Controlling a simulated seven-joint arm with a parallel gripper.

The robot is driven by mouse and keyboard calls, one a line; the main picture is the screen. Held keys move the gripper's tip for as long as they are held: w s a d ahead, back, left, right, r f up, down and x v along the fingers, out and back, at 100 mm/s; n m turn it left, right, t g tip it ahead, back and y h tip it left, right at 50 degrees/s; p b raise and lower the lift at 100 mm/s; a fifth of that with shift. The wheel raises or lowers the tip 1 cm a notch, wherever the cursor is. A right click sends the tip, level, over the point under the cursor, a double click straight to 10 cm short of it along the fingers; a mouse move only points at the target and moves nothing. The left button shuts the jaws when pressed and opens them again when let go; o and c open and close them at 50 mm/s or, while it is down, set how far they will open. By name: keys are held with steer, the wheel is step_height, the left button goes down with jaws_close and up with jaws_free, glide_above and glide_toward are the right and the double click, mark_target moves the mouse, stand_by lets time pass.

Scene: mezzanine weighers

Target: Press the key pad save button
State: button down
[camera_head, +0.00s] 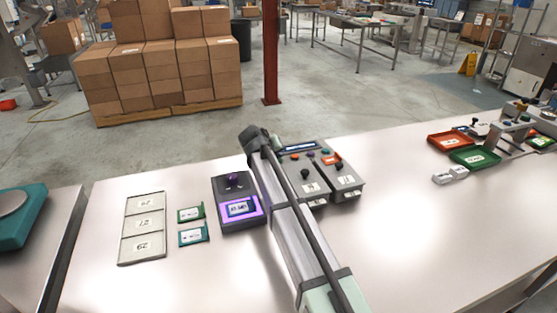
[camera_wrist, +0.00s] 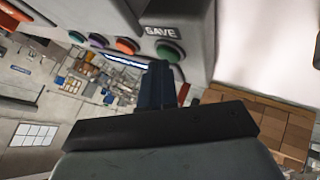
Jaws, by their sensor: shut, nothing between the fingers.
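The SAVE label (camera_wrist: 161,31) is on a grey panel in the wrist view. A green button (camera_wrist: 170,50) sits right beside it, with orange, purple, green and red buttons in a row to the left. My gripper (camera_wrist: 158,68) is shut and empty. Its dark fingertips show just below the green button in the picture, overlapping its lower left edge; I cannot tell whether they touch it. In the head view the grey control boxes (camera_head: 314,180), with a display and coloured buttons, are partly hidden behind my arm. The fingers are not visible there.
A dark box with a purple knob and lit screen (camera_head: 238,208) stands left of my arm. Red (camera_head: 450,141) and green (camera_head: 475,157) trays stand at the right. The table between is mostly clear.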

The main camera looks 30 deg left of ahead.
steer(key=shift+r, duration=0.75)
steer(key=shift+r, duration=2.5)
